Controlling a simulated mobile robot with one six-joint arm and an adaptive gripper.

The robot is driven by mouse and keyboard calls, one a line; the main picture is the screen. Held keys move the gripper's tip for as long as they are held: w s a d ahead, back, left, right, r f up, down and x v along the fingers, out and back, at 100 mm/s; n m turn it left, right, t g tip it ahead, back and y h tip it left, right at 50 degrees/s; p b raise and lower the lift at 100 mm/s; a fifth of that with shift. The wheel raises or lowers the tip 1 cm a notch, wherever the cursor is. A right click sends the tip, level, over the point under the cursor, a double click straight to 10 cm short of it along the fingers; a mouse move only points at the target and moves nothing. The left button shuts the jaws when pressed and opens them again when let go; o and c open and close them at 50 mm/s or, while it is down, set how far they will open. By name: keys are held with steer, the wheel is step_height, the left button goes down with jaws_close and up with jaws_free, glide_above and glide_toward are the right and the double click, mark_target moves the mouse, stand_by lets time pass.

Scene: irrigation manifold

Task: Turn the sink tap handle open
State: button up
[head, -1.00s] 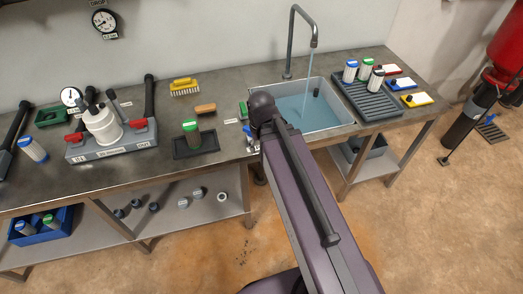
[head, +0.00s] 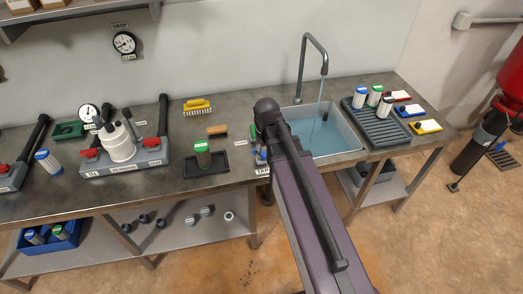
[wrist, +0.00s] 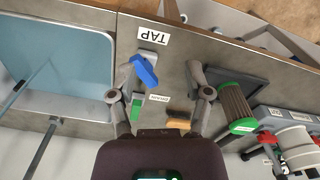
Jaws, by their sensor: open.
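The blue tap handle (wrist: 144,71) lies in the wrist view beside the label reading TAP (wrist: 153,36), on a grey mount, slanted in the picture. My gripper (wrist: 160,70) is open, with its two fingers spread on either side of the handle in the picture; the handle shows nearer the left finger. I cannot tell whether they touch. In the head view my arm hides most of the handle and the gripper; a bit of blue (head: 260,157) shows at its left edge. The sink (head: 335,152) holds water, and a stream runs from the spout (head: 325,71).
A green piece (wrist: 137,107) sits close to the handle. A brown brush (head: 217,130) and a canister with a green top (head: 202,155) on a black tray stand left of my arm. A ribbed grey rack (head: 377,125) with several items stands right of the sink.

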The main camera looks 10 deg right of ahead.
steer(key=w+r+n+p, duration=0.3)
steer(key=w+n, duration=0.2)
steer(key=w, duration=0.4)
steer(key=shift+w+d+r, duration=0.2)
steer(key=shift+d+r, duration=0.05)
steer(key=shift+r, duration=0.15)
steer(key=shift+f, duration=0.15)
step_height(320, 180, down, 13)
steer(key=b, duration=1.3)
steer(key=shift+f+b, duration=0.2)
steer(key=shift+b, duration=0.2)
